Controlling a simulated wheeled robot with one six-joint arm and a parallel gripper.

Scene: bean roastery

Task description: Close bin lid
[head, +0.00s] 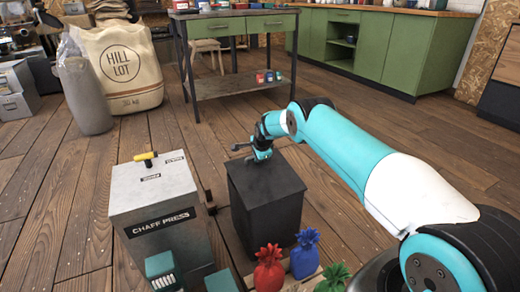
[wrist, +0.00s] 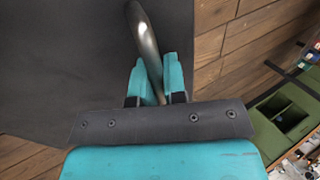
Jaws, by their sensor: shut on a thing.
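The dark grey bin (head: 262,225) stands on the floor in the middle of the head view. Its lid (head: 270,182) looks flat and level on top; a small gap at the rim cannot be ruled out. My gripper (head: 262,153) is at the lid's far edge. In the wrist view my gripper (wrist: 154,80) is shut on a curved metal handle (wrist: 146,38), one teal finger on each side. The dark lid surface (wrist: 65,60) fills the left of that view. The handle's lower end is hidden by the fingers.
A grey chaff press (head: 160,215) with a yellow handle stands close left of the bin. A workbench (head: 235,60) stands behind. The wooden floor right of the bin is mostly clear.

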